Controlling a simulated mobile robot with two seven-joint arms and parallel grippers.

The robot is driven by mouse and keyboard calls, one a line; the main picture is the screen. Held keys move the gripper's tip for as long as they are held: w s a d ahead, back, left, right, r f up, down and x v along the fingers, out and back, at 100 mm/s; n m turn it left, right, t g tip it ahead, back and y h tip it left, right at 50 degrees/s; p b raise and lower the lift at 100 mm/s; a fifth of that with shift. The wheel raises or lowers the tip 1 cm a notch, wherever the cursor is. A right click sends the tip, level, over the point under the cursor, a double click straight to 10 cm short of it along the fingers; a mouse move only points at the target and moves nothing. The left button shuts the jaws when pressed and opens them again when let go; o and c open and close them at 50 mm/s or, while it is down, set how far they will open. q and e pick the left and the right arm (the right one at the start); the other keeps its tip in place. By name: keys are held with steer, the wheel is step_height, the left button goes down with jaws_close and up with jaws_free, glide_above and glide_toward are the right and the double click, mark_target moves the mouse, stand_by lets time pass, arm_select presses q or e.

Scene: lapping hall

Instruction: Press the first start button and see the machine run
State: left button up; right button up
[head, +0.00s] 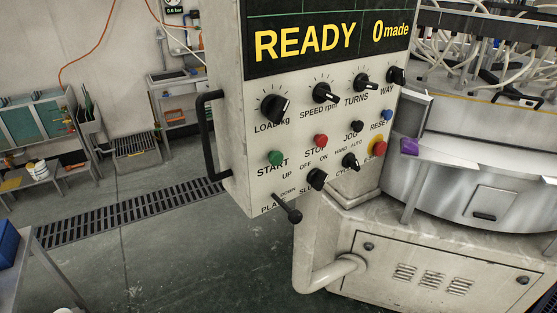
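A control panel (230,170) hangs in the middle of the head view, tilted in the picture. Its display (330,38) reads "READY" and "0 made". The green START button (275,158) is at the panel's left, above its label's right end. The red STOP button (320,140) is to its right, then a black JOG button (358,126) and a blue RESET button (387,115). The machine (450,200) stands behind and to the right of the panel. Neither of my grippers shows in this view.
A black handle (207,135) sticks out from the panel's left side. A lever (288,209) juts from its lower edge. Below is a grey pipe (335,273). A table (45,280) is at lower left. The floor between is open, with a drain grate (130,210).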

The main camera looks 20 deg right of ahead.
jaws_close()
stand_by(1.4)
